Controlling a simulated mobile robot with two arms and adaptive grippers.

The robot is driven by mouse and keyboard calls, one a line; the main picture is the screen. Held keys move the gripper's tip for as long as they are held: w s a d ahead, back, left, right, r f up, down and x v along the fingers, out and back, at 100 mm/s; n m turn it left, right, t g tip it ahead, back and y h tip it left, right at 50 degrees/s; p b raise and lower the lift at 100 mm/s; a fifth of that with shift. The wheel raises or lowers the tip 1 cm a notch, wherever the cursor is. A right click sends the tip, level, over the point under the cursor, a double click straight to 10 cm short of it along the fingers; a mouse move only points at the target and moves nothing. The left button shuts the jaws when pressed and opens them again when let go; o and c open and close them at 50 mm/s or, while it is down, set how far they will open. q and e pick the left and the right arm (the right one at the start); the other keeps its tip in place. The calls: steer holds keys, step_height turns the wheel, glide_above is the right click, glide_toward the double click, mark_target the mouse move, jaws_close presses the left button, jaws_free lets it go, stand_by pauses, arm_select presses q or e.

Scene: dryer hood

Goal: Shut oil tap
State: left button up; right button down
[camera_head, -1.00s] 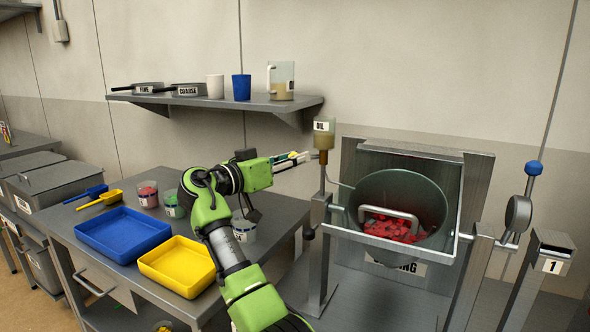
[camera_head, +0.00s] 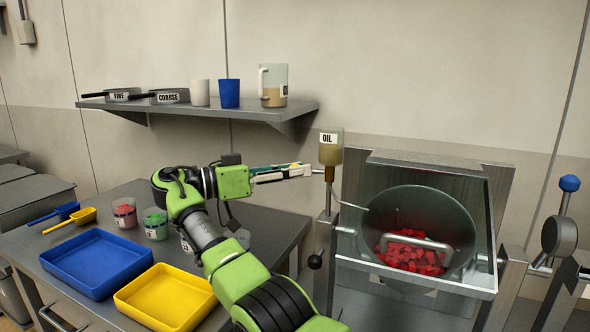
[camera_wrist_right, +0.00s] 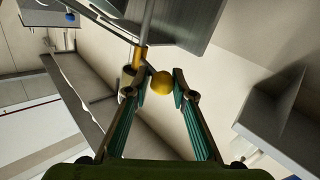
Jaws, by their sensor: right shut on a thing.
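The oil bottle (camera_head: 331,145), labelled OIL, holds brown liquid and stands on a post left of the drum (camera_head: 420,220). A thin spout (camera_head: 350,204) runs from below it to the drum's rim. My right gripper (camera_head: 303,171) is just left of and below the bottle. In the right wrist view, the oil tap's yellow knob (camera_wrist_right: 161,83) sits between the fingertips of my right gripper (camera_wrist_right: 158,84), which is shut on it. A brass fitting (camera_wrist_right: 139,58) shows beside the knob. The tap body is partly hidden by the gripper in the head view. My left gripper is not in view.
Red pieces (camera_head: 412,252) lie in the drum. A shelf (camera_head: 200,107) with pans, cups and a jug is above my right arm. Blue (camera_head: 97,262) and yellow (camera_head: 165,297) trays stand on the table at left. A blue-knobbed lever (camera_head: 569,184) is at far right.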

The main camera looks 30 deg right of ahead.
steer(key=c, duration=1.9)
jaws_free()
steer(key=shift+w+d+r, duration=0.1)
steer(key=shift+d+r, duration=0.1)
steer(key=shift+o, duration=1.3)
steer(key=shift+d+f, duration=0.1)
steer(key=shift+d, duration=0.05)
steer(key=shift+d+f, duration=0.15)
steer(key=shift+d, duration=0.05)
steer(key=shift+a, duration=0.25)
steer(key=shift+r, duration=0.55)
steer(key=r, duration=0.9)
steer(key=shift+d, duration=0.2)
